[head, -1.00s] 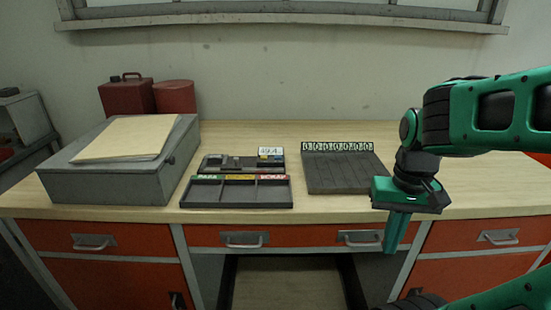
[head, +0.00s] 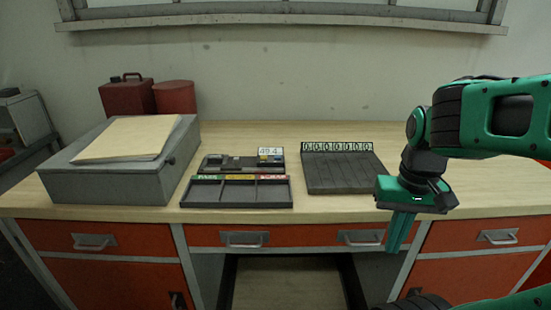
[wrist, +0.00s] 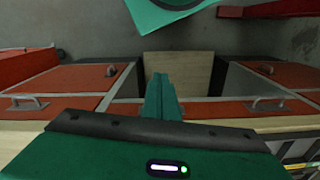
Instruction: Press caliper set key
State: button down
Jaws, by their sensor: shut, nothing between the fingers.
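The caliper device (head: 228,162) lies on the bench left of centre, behind a tray with green, yellow and red labels. Its small display (head: 269,151) looks to read about 49.4. Small blue and dark keys (head: 270,159) sit just below the display; they are too small to tell apart. My green gripper (head: 399,248) is shut and empty. It points down in front of the bench's front edge, well to the right of the caliper. In the wrist view my shut fingers (wrist: 162,98) show over the floor and drawer fronts; the caliper is not in that view.
The three-part tray (head: 237,206) stands at the bench's front edge. A dark slotted board (head: 345,175) with a row of numbers lies between the caliper and my gripper. A grey box (head: 110,185) with a folder stands left. Red cans (head: 127,97) stand behind it.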

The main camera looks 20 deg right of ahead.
jog(key=w+r+t, duration=0.1)
jog(key=w+r, duration=0.1)
jog(key=w, duration=0.5)
jog(key=w+r+t, duration=0.2)
jog(key=w, duration=0.5)
jog(key=w+r+t, duration=0.1)
jog(key=w+r, duration=0.1)
jog(key=w, duration=0.5)
jog(key=shift+w+a+r, duration=0.25)
jog(key=shift+a, duration=0.15)
jog(key=w+a+r+t, duration=0.3)
jog(key=w+r, duration=0.1)
jog(key=w, duration=0.5)
notch_tip(320, 180, up, 4)
jog(key=t+y, duration=0.2)
send_over(278, 158)
jog(key=shift+s+d, duration=0.1)
jog(key=shift+d, duration=0.1)
jog(key=shift+f, duration=4.45)
